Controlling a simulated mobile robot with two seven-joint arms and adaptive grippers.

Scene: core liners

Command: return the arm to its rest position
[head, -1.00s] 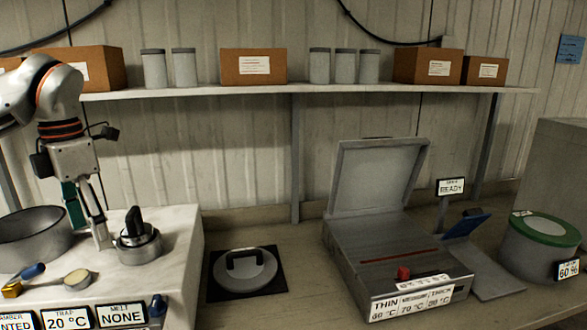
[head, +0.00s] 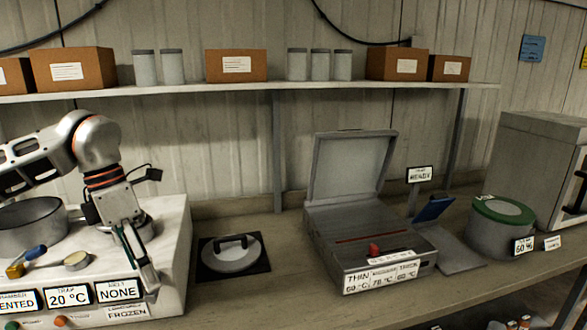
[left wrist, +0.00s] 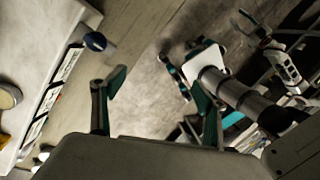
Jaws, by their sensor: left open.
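My left arm (head: 98,145) comes in from the left in the head view. It bends down over the right part of the white bench top. My left gripper (head: 148,285) points down in front of the bench's front edge. Its fingers also show in the left wrist view (left wrist: 158,82), apart, with nothing between them. Another banded arm, which appears to be my right, shows in the left wrist view. A small metal pot (head: 147,228) is mostly hidden behind my left gripper.
A lidded disc (head: 230,255) lies on a dark mat. An open grey box (head: 365,240) and a green-rimmed drum (head: 500,228) stand to the right.

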